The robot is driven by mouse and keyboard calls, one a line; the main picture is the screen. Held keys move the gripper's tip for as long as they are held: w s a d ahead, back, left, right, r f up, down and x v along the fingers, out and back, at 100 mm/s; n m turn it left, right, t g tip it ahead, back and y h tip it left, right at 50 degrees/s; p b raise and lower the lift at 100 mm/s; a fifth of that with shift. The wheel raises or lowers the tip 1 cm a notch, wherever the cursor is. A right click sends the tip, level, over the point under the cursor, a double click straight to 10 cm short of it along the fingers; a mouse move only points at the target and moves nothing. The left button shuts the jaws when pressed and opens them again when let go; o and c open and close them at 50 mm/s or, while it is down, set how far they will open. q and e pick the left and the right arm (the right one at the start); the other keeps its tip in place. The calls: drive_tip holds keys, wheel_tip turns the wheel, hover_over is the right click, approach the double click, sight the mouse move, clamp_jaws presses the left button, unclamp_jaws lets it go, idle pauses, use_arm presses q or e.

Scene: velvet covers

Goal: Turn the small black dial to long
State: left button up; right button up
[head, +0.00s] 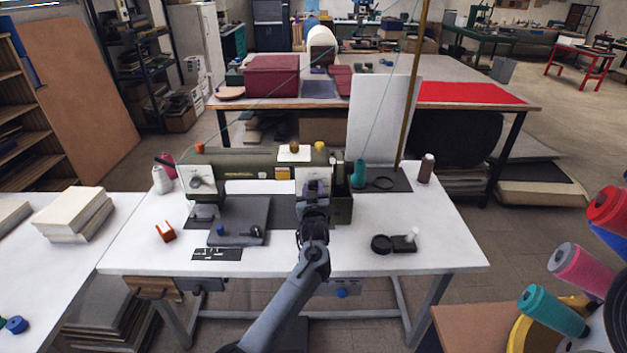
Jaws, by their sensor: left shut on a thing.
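An olive-green sewing machine (262,160) stands on a white table (430,255). My left arm reaches up from the bottom middle, and my left gripper (316,192) is at the front of the machine's right-hand pillar. The gripper is shut on the small black dial there. The gripper hides the dial, so its marks and setting cannot be read. My right gripper is not in view.
Left of the arm are a grey plate (254,213), a black label strip (217,254) and an orange block (165,231).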

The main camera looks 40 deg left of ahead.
use_arm(q)
drive_tip(key=m+p, duration=0.3)
drive_tip(key=shift+r, duration=0.15)
drive_tip(key=shift+m+p, duration=0.7)
drive_tip(key=shift+m, duration=0.7)
drive_tip(key=shift+f, duration=0.2)
drive_tip(key=o, duration=1)
